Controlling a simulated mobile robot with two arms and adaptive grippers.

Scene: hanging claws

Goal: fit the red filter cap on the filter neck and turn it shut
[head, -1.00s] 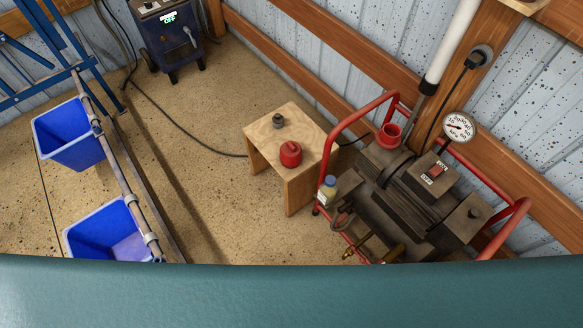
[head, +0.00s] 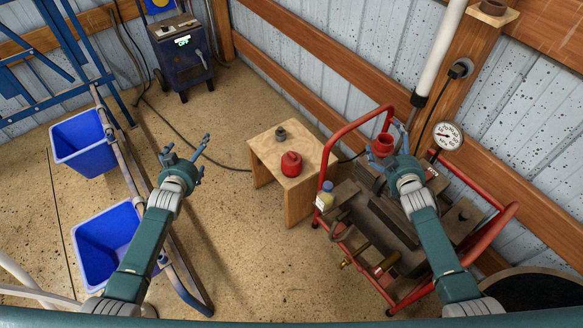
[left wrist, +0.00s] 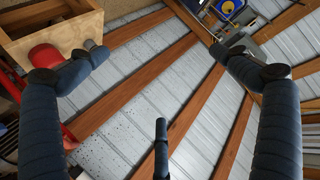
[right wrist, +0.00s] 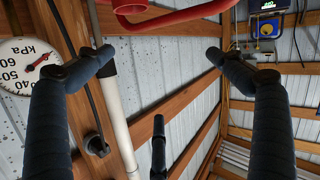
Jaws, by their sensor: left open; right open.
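The red filter cap (head: 291,164) sits on a small wooden stool (head: 265,150), near its front right part. Part of the cap also shows at the left of the left wrist view (left wrist: 44,57). The filter neck (head: 383,143) is an open red cup on top of the compressor. My left gripper (head: 190,147) is open and empty above the floor, left of the stool and apart from the cap. My right gripper (head: 387,142) is open and empty. It overlaps the neck in the head view; I cannot tell whether they touch.
A dark grey fitting (head: 281,134) stands behind the cap on the stool. The compressor has a red tube frame (head: 345,130), a small bottle (head: 326,188) and a pressure gauge (head: 447,136). Blue bins (head: 84,143) stand at left.

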